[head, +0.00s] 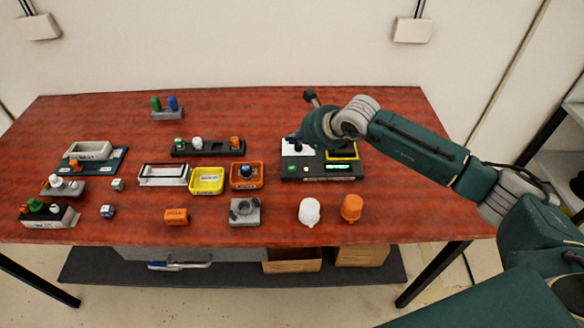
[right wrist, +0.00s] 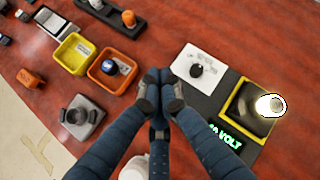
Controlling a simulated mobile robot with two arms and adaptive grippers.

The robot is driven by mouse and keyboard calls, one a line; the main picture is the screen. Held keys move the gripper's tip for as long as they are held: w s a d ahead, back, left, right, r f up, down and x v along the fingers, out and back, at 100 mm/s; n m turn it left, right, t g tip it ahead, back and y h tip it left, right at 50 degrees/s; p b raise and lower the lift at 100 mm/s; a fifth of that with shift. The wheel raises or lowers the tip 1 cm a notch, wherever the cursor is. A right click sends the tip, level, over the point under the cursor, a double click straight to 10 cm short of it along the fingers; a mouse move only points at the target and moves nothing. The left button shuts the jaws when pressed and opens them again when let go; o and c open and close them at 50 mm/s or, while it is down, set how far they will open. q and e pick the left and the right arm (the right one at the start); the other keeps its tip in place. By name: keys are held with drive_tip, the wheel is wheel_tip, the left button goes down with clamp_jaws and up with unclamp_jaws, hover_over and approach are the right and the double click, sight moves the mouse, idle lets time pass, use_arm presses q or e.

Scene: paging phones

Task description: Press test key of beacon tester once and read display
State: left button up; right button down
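The beacon tester (head: 318,176) is a dark board at the right of the table. Its lit green display (head: 339,166) reads "VOLT" at the end in the right wrist view (right wrist: 226,137); a finger covers the start. A small green key (head: 291,168) sits on its front left; in the wrist view my gripper hides that spot. A yellow-framed nest (right wrist: 237,97) holds a brightly glowing beacon (right wrist: 268,105). My right gripper (right wrist: 160,79) is shut and empty, above the tester's left part; contact with the key cannot be told. My left gripper is out of view.
A white card (right wrist: 206,60) with a black knob lies behind the gripper. Yellow (head: 206,181) and orange (head: 246,175) bins and a grey fixture (head: 244,212) stand left. White (head: 309,211) and orange (head: 351,208) domes stand in front. The table's right end is clear.

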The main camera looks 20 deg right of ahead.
drive_tip(key=b, duration=0.4)
hover_over(294, 169)
wheel_tip(294, 169, down, 8)
drive_tip(key=shift+r, duration=0.25)
drive_tip(key=shift+f+b, duration=0.6)
drive_tip(key=shift+b, duration=0.15)
idle(0.4)
drive_tip(key=shift+f+b, duration=0.4)
drive_tip(key=shift+b, duration=0.2)
drive_tip(key=shift+f+b, duration=0.5)
drive_tip(key=shift+b, duration=0.05)
idle(0.5)
drive_tip(key=shift+r, duration=0.15)
drive_tip(key=shift+r+p, duration=0.35)
drive_tip(key=shift+r, duration=0.4)
drive_tip(key=shift+r, duration=0.1)
